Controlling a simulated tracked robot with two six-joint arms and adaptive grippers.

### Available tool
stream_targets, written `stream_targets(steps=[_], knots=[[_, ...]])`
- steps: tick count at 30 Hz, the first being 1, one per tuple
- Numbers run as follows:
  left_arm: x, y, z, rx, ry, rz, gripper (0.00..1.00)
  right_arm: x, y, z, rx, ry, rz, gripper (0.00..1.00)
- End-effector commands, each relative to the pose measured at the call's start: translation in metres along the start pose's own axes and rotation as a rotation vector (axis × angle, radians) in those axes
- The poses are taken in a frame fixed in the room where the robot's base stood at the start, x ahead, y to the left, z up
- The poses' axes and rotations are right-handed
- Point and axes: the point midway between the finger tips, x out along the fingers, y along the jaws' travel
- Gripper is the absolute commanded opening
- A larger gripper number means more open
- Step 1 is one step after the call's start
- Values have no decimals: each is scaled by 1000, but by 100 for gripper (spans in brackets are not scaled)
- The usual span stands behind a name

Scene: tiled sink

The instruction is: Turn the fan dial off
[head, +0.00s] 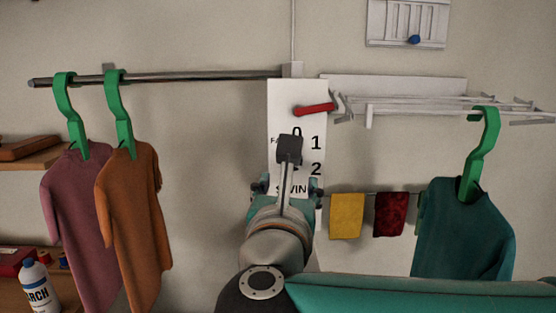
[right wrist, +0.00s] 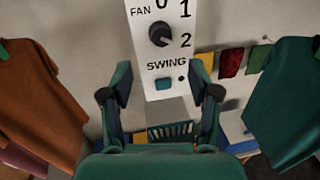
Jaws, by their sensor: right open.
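The white fan panel (head: 283,102) is on the wall in the middle of the head view, with a "0", "1", "2" and "SWING" printed on it. Its black dial (right wrist: 161,34) shows in the right wrist view, with the numbers around its upper and right side. A light mark on it seems to point right and down, toward the "2". In the head view the dial is hidden behind my wrist. My right gripper (head: 287,187) is open and empty below the dial; its spread fingers (right wrist: 156,88) show in the right wrist view, not touching the dial. My left gripper is out of view.
A red lever (head: 316,109) and white drying rack (head: 430,104) are at the panel's right. Orange (head: 130,205) and mauve (head: 80,205) shirts hang left, a teal shirt (head: 465,230) right. Yellow (head: 346,215) and red cloths (head: 390,213) hang between.

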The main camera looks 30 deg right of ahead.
Motion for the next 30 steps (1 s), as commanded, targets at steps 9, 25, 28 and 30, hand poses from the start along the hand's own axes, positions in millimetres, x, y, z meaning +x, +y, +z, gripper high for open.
stream_targets(steps=[9,25,28,30], knots=[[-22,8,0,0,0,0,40,67,0,2,-5,2,-4,61],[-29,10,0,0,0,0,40,97,1,-1,-2,0,2,61],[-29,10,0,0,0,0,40,97,2,0,-2,0,2,58],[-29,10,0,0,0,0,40,97,2,0,-2,0,3,46]])
